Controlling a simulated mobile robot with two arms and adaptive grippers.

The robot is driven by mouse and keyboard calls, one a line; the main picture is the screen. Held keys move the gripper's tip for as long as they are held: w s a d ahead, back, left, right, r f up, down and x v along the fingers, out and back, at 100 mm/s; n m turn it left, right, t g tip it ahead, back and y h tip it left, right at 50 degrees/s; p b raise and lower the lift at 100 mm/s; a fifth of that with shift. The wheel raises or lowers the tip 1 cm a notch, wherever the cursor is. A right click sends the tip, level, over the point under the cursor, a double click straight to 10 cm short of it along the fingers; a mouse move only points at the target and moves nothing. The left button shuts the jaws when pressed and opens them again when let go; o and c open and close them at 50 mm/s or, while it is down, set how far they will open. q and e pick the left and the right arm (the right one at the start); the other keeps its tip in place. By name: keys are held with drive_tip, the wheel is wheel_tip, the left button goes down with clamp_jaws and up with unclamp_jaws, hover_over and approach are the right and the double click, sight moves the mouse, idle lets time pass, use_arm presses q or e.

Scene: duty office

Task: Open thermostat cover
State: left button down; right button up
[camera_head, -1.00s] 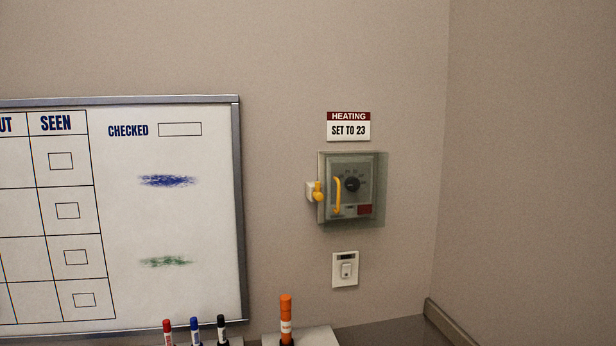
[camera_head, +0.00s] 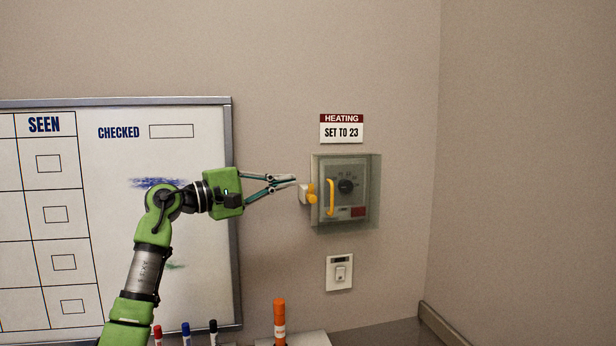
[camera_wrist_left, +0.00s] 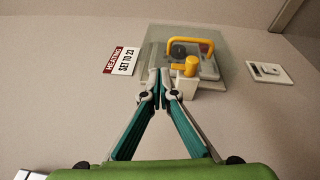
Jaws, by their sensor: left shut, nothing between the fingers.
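The thermostat has a clear, greenish cover (camera_head: 368,215) over its dial (camera_head: 347,186), and the cover looks closed. A yellow handle (camera_head: 330,197) is on the cover's front. A yellow latch (camera_head: 311,193) on a white block sits at the cover's left edge. My left gripper (camera_head: 295,181) is shut and empty, its tips just left of the latch; I cannot tell if they touch it. In the left wrist view the gripper tips (camera_wrist_left: 165,72) are beside the white block and yellow latch (camera_wrist_left: 186,66), with the yellow handle (camera_wrist_left: 190,41) beyond. My right gripper is not in view.
A sign (camera_head: 341,129) reads "HEATING SET TO 23" above the thermostat. A switch (camera_head: 340,272) is on the wall below. A whiteboard (camera_head: 190,284) hangs at left, partly behind my arm. An orange marker (camera_head: 279,322) and several others stand below. The wall right of the thermostat is clear.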

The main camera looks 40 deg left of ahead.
sight(308, 189)
use_arm(q)
drive_tip(key=shift+m+y, duration=0.5)
drive_tip(key=shift+y, duration=0.1)
drive_tip(key=p+x, duration=0.1)
drive_tip(key=x, duration=0.1)
drive_tip(key=a+p+x, duration=0.1)
drive_tip(key=p+x, duration=0.1)
drive_tip(key=x, duration=0.1)
drive_tip(key=p+x, duration=0.2)
drive_tip(key=shift+w+a+r, duration=0.15)
drive_tip(key=shift+w+r, duration=0.1)
drive_tip(key=shift+w, duration=0.35)
drive_tip(key=shift+w+f, duration=0.1)
